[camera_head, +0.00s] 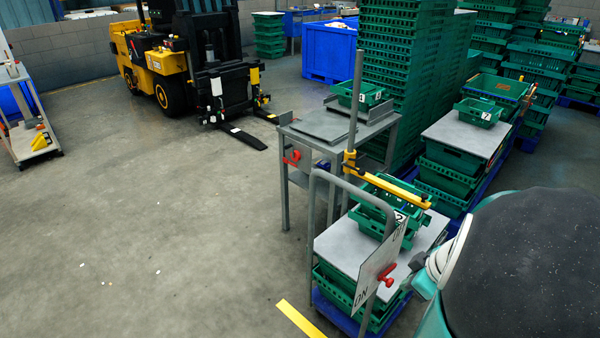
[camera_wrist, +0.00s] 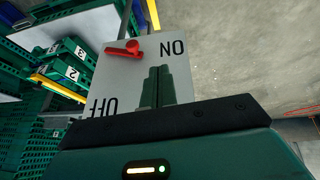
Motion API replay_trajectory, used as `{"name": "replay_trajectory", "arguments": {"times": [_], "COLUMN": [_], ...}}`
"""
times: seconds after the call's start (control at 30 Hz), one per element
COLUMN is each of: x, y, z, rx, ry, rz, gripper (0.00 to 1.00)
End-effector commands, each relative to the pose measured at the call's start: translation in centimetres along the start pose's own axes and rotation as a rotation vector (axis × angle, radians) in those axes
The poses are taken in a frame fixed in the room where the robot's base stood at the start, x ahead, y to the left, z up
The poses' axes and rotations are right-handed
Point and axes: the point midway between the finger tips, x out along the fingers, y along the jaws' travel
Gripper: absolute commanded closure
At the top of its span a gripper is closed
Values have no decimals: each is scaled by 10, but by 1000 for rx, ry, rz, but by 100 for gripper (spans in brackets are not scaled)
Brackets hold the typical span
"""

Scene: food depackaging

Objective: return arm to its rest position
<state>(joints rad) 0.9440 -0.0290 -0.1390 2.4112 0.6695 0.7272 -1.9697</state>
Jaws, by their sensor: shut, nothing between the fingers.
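My gripper (camera_wrist: 157,72) shows in the wrist view with its two green fingers together and nothing between them. The fingers overlap a pale switch panel (camera_wrist: 190,82), marked with ON and OFF lettering, in that view. A red lever (camera_wrist: 122,51) on the panel is up and left of the fingertips, apart from them in the picture. The panel also shows in the head view (camera_head: 370,272), with the red lever (camera_head: 387,278) on its right side. My dark, rounded arm fills the lower right of the head view. My fingers cannot be made out there.
A cart with a grey top (camera_head: 338,246) and green crates stands beside the panel. A yellow bar (camera_head: 385,185) crosses above it. A grey table (camera_head: 320,125) and stacked green crates (camera_head: 402,70) stand behind. A yellow forklift (camera_head: 160,62) is far left.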

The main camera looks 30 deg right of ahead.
Motion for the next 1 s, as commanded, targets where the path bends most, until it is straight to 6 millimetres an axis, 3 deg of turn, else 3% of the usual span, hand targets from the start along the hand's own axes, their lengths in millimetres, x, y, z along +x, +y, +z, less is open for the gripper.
{"name": "replay_trajectory", "arguments": {"times": [0.17, 0.27, 0.37, 0.5, 0.7, 1.0], "x": [0, -4, -10, -24, -49, -94], "y": [-2, -10, -29, -69, -130, -212], "z": [-4, -22, -54, -102, -150, -184], "rx": [-2, 2, 17, 55, 129, 274], "ry": [0, -2, -10, -30, -52, -11], "rz": [-2, -11, -24, -39, -22, 52], "gripper": [100, 100, 100, 100, 100, 100]}}
